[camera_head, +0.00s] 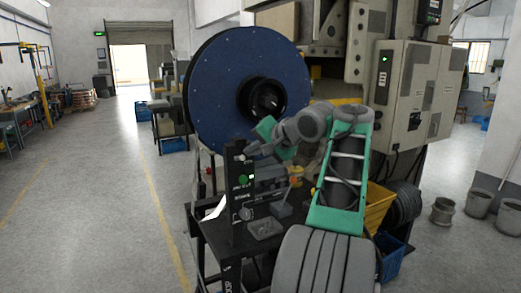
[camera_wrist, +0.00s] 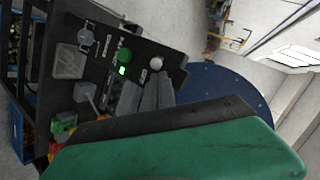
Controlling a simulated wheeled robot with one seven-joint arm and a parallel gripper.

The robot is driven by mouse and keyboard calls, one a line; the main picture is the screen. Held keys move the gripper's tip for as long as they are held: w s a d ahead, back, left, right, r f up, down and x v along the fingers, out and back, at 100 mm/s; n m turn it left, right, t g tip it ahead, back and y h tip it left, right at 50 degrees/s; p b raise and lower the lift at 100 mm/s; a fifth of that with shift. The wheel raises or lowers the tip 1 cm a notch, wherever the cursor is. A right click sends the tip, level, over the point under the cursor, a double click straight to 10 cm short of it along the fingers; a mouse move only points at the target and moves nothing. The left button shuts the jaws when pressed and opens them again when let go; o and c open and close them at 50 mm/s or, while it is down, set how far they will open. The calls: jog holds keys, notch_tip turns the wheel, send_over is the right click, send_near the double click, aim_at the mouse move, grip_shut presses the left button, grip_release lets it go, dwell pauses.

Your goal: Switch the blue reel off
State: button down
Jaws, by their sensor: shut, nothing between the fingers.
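The blue reel (camera_head: 215,85) is a large upright disc with a dark hub, behind a black control panel (camera_head: 238,215). Part of the reel (camera_wrist: 225,85) also shows in the wrist view. The panel carries a green button (camera_head: 243,180) with a lit green lamp (camera_head: 251,176) beside it. In the wrist view, the green button (camera_wrist: 124,56), lit lamp (camera_wrist: 121,71) and a pale round button (camera_wrist: 156,63) are clear. My gripper (camera_head: 249,151) is shut and empty, close to the panel's upper part. Its grey fingers (camera_wrist: 158,80) appear near the pale button; I cannot tell whether they touch it.
A grey machine cabinet (camera_head: 405,85) stands behind on the right. A yellow bin (camera_head: 378,205) and a blue crate (camera_head: 392,255) are right of the panel table. A lever (camera_wrist: 86,38) and a grey plate (camera_wrist: 70,62) sit on the panel unit.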

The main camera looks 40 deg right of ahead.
jog(key=shift+f, duration=0.15)
jog(key=shift+s+f+t+b, duration=0.15)
jog(key=shift+t+b, duration=0.15)
jog(key=shift+b, duration=0.45)
